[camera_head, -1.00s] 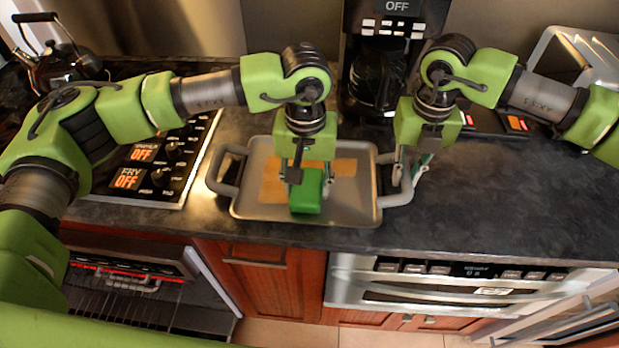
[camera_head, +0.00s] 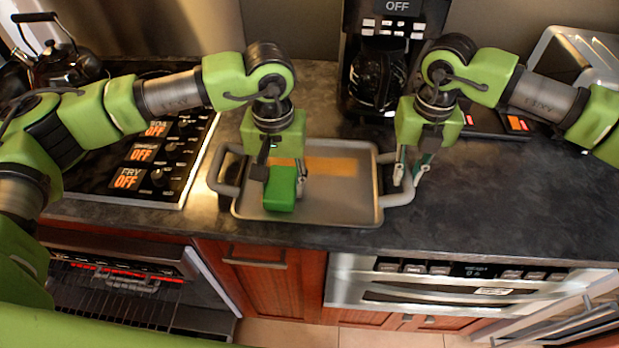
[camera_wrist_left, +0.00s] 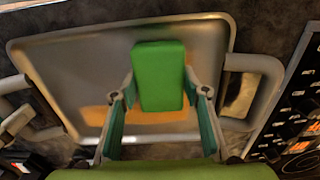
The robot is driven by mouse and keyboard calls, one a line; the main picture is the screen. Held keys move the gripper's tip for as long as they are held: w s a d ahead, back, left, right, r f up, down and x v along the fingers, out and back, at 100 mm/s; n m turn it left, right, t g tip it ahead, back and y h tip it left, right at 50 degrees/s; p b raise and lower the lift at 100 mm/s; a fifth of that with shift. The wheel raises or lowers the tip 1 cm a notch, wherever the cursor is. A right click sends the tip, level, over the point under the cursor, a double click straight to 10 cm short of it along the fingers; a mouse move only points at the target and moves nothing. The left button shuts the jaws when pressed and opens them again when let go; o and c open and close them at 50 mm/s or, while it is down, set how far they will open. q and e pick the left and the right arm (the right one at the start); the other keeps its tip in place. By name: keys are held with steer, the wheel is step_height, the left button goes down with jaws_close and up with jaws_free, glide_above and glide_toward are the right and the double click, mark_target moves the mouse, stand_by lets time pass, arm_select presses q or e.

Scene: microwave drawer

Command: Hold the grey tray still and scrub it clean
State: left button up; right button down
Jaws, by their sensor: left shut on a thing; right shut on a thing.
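The grey tray (camera_head: 340,205) lies on the dark counter, with a handle at each end. An orange-brown stain (camera_head: 330,166) runs across its far part. My left gripper (camera_head: 284,178) is shut on a green sponge (camera_head: 281,190) over the left part of the tray. In the left wrist view the sponge (camera_wrist_left: 159,75) sits between the two fingers, and part of the stain (camera_wrist_left: 95,116) shows beside it. Whether the sponge touches the tray is hard to tell. My right gripper (camera_head: 408,172) is shut on the tray's right handle (camera_head: 400,197).
A coffee maker (camera_head: 385,60) stands behind the tray. An open oven (camera_head: 120,290) is below left.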

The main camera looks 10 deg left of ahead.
mark_target(272, 167)
arm_select(q)
steer(key=shift+a+f, duration=0.1)
steer(key=shift+a, duration=1.15)
steer(key=shift+s+d+f, duration=0.1)
steer(key=shift+d+f, duration=0.05)
steer(key=shift+d, duration=0.5)
steer(key=shift+d+f, duration=0.1)
steer(key=shift+d, duration=1.55)
steer(key=shift+a+r, duration=0.2)
steer(key=shift+a, duration=1)
steer(key=shift+a+r, duration=0.15)
steer(key=shift+a, duration=1.05)
steer(key=shift+d+r, duration=0.1)
steer(key=shift+r, duration=0.1)
steer(key=shift+r, duration=0.2)
steer(key=shift+w, duration=2.05)
